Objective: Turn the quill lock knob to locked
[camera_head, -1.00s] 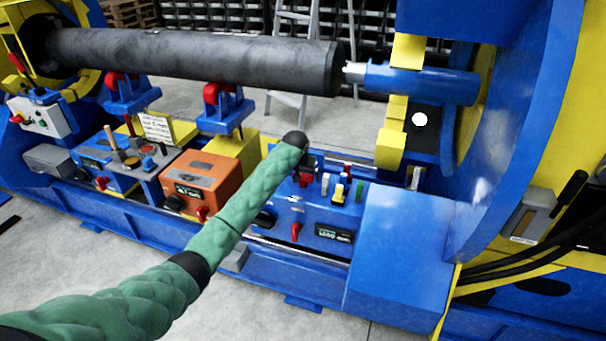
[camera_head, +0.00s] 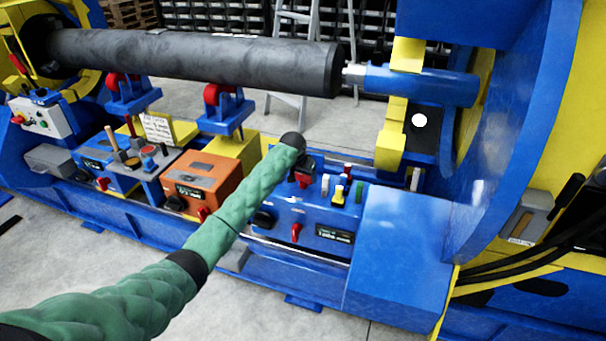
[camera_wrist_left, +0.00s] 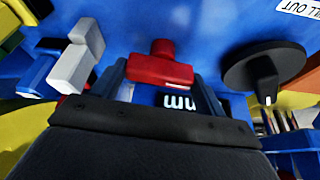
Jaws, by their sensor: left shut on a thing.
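In the left wrist view a red knob (camera_wrist_left: 160,68) with a flat bar handle stands on a blue panel. The fingers of my left gripper (camera_wrist_left: 162,82) lie on either side of it and are shut on it. No label in these frames names it as the quill lock. In the head view my left gripper (camera_head: 303,177) is at the top of the blue control box (camera_head: 285,212). My green-sleeved arm and wrist partly hide the gripper and what it holds. My right gripper is in neither current view.
On the box front are another red knob (camera_head: 297,232) and a small display (camera_head: 334,234). An orange box (camera_head: 200,180) stands to the left. A dark cylinder (camera_head: 190,58) lies behind.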

